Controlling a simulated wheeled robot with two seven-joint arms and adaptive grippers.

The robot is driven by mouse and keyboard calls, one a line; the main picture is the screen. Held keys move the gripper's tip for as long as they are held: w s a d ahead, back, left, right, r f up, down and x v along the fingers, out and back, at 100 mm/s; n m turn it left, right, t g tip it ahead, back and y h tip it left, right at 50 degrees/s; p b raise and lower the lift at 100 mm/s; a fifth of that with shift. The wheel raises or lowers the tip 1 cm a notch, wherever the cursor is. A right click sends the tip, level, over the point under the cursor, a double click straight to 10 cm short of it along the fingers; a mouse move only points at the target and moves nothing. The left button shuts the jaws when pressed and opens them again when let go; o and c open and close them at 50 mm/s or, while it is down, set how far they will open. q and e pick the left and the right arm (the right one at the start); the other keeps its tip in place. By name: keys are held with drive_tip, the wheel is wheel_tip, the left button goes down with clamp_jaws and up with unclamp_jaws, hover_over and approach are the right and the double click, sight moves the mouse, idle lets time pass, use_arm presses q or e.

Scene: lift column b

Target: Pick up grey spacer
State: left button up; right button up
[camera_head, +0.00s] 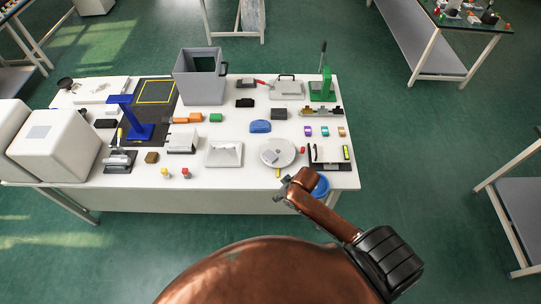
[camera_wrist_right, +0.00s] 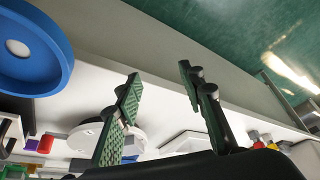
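A small grey block (camera_head: 272,156), which looks like the grey spacer, lies on a round white plate (camera_head: 289,160) near the front right of the white table. The plate's edge also shows in the right wrist view (camera_wrist_right: 132,132), partly behind a finger; I cannot clearly make out the block there. My right gripper (camera_head: 284,190) is at the table's front edge, just in front of the plate. In the right wrist view my right gripper (camera_wrist_right: 159,75) has its two green-padded fingers wide apart with nothing between them. My left gripper is not in view.
A blue round dish (camera_head: 321,186) is close beside my right gripper. A white tray (camera_head: 224,154) stands left of the plate, and a dark-based fixture (camera_head: 329,166) stands right of it. A grey bin (camera_head: 201,82) and a green press (camera_head: 325,88) are at the back.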

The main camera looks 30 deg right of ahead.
drive_tip(key=shift+n, duration=0.4)
drive_tip(key=w+r, duration=0.2)
drive_tip(key=w, duration=0.1)
drive_tip(key=w+r, duration=0.1)
drive_tip(key=w, duration=0.1)
drive_tip(key=shift+w+d+r, duration=0.2)
drive_tip(key=shift+d+r, duration=0.1)
drive_tip(key=shift+d, duration=0.1)
approach(270, 155)
drive_tip(key=f, duration=0.1)
drive_tip(key=shift+m, duration=0.4)
drive_tip(key=x, duration=0.7)
drive_tip(key=shift+w+f, duration=0.15)
drive_tip(key=shift+f, duration=0.1)
drive_tip(key=c, duration=0.8)
